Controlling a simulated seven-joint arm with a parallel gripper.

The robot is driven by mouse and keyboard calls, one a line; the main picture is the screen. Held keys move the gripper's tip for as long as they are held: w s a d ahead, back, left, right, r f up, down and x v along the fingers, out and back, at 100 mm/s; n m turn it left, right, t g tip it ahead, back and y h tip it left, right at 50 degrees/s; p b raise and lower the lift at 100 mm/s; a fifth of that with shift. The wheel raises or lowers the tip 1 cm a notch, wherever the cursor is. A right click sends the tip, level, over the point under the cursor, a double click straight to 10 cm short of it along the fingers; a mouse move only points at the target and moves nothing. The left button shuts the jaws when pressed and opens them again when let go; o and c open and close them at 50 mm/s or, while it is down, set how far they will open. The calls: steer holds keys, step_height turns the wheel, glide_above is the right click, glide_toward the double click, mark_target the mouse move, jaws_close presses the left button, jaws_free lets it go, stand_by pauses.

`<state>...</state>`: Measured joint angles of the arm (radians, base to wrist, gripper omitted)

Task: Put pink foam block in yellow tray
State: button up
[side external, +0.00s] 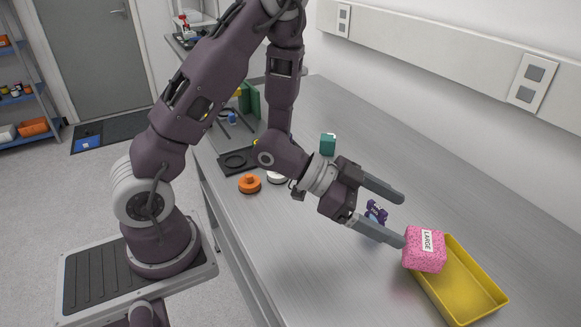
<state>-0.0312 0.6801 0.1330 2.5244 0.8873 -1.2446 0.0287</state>
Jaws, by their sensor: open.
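The pink foam block (424,252) has a white label reading "LARGE". It is at the upper left end of the yellow tray (484,301) in the picture, overlapping that corner. I cannot tell whether it rests inside the tray, on its rim or just in front of it. My gripper (403,219) is open, with its two fingers spread and nothing between them. The lower fingertip appears close to the block's upper left edge; whether it touches is unclear. The visible rest of the tray is empty.
A small purple figure (376,213) stands behind the gripper fingers. A teal block (327,144), an orange knobbed disc (249,184) and a white round piece (277,177) lie farther back on the grey bench (330,275). A wall with sockets bounds the right side.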

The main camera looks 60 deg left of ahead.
steer(key=s+a+r+n+y, duration=0.45)
steer(key=a+r+y, duration=0.45)
steer(key=a+r, duration=0.3)
steer(key=s+d+r+n+g, duration=0.1)
steer(key=s+n+g, duration=0.3)
steer(key=s, duration=1.3)
steer(key=shift+s+d+r, duration=0.35)
steer(key=shift+s+d, duration=0.05)
steer(key=shift+d, duration=0.05)
